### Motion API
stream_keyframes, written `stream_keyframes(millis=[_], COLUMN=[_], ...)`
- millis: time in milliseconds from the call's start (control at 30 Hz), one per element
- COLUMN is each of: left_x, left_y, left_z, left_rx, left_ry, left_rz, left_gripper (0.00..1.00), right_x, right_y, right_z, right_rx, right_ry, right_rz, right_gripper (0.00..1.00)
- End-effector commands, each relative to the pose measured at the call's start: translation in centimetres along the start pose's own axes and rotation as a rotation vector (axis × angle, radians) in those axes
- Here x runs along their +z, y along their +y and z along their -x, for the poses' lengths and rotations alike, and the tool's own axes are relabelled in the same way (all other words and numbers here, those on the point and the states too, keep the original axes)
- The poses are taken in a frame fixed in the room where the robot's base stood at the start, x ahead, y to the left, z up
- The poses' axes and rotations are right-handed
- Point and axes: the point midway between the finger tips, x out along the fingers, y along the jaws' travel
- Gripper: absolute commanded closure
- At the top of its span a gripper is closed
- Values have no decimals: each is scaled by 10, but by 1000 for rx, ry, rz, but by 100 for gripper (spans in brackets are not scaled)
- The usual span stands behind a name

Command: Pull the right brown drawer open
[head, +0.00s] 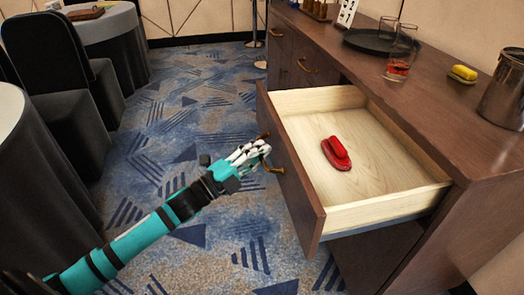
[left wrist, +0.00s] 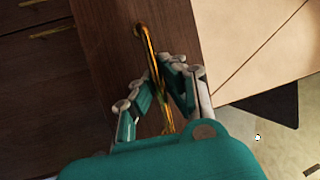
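The right brown drawer (head: 292,175) stands pulled well out of the brown cabinet, its pale wooden inside showing. Its brass handle (head: 274,169) is on the front panel; it also shows in the left wrist view (left wrist: 147,42). My left gripper (head: 262,149), on a teal arm, is at this handle. In the left wrist view, the fingers of my left gripper (left wrist: 163,85) close in on both sides of the handle, which runs between them. The fingers hide part of the handle in the head view. My right gripper is in neither view.
A red object (head: 336,153) lies inside the drawer. The cabinet top (head: 440,95) holds a black round tray (head: 370,42), a glass (head: 400,60), a yellow sponge-like item (head: 463,73) and a metal canister (head: 504,92). Dark chairs and tables stand at left; carpet between is clear.

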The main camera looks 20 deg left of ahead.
Motion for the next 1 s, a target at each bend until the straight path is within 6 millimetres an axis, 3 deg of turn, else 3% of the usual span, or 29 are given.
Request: stream_keyframes(millis=[100,333,667,767,1000], left_x=[-1,-1,0,0,-1], left_y=[6,4,2,3,4], left_z=[2,1,4,15,64], left_rx=[10,7,4,6,9], left_ry=[-1,-1,-1,-1,-3], left_rz=[9,5,3,3,5], left_gripper=[100,66,66,66,66], right_x=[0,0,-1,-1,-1], right_y=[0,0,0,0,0], right_z=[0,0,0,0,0], right_rx=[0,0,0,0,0], right_ry=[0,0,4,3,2], right_rz=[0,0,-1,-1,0], right_gripper=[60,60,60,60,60])
